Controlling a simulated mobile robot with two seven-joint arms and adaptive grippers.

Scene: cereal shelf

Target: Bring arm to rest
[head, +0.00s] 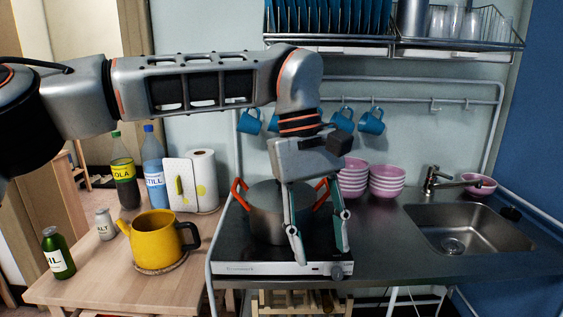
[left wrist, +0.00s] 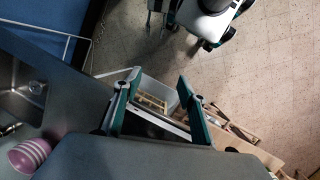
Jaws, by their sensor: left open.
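My left arm reaches in from the left across the head view and bends down at the wrist. My left gripper (head: 320,254) points down with its fingers apart and nothing between them. It hangs in front of the right side of a grey pot (head: 263,218) with orange handles, which stands on the hotplate (head: 270,261). Part of the pot is hidden behind the fingers; I cannot tell whether they touch it. In the left wrist view, the gripper (left wrist: 157,86) also shows spread and empty fingers.
A yellow kettle (head: 155,241), a green bottle (head: 58,254) and a paper towel roll (head: 203,180) stand on the wooden table at left. Pink bowls (head: 387,182) stand behind the gripper, left of the sink (head: 465,230). Blue mugs (head: 371,121) hang from a rail. Counter before the sink is clear.

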